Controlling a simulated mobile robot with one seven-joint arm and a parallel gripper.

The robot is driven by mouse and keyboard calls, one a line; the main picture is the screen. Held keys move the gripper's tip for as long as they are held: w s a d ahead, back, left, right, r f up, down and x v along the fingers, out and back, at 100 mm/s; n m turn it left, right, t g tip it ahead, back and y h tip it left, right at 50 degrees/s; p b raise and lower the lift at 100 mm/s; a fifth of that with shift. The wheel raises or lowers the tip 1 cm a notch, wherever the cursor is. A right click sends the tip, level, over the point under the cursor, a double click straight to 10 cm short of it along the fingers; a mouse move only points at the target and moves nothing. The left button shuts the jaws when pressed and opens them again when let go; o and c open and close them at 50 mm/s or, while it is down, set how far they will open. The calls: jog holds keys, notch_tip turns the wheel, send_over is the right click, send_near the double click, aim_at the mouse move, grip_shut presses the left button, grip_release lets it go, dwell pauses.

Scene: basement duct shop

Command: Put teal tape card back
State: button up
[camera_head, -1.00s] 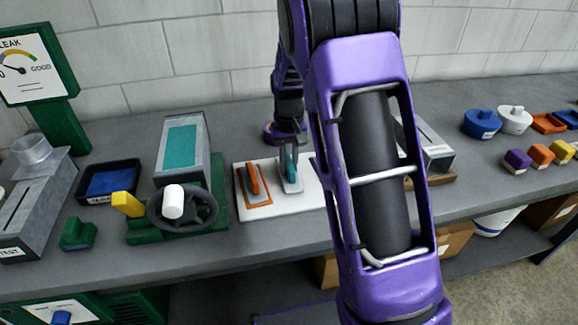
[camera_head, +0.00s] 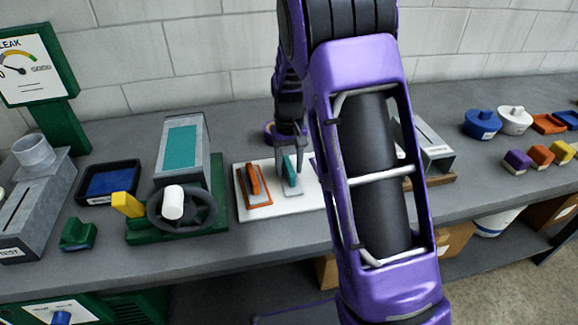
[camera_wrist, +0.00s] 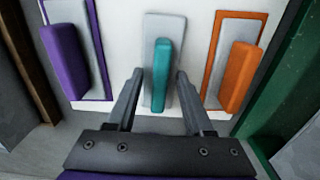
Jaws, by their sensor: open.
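The teal tape card (camera_wrist: 161,75), a grey plate with an upright teal handle, is on the white board (camera_wrist: 125,30), between the purple and orange cards. In the head view the teal card (camera_head: 291,172) stands right of the orange one. My gripper (camera_wrist: 160,73) is open, with one finger on each side of the teal handle and gaps visible on both sides. In the head view my gripper (camera_head: 291,160) is over the card and partly covers it. I see no teal outline around its plate.
The orange card (camera_wrist: 238,75) sits in an orange outline, and the purple card (camera_wrist: 65,58) in a purple outline. A green-based device with a handwheel (camera_head: 185,212) stands left of the board. Coloured lidded pots and blocks are far right. My arm hides the board's right part.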

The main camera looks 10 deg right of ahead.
aim_at(289, 166)
notch_tip(289, 166, up, 12)
jog(key=shift+p, duration=0.4)
jog(key=shift+f, duration=0.1)
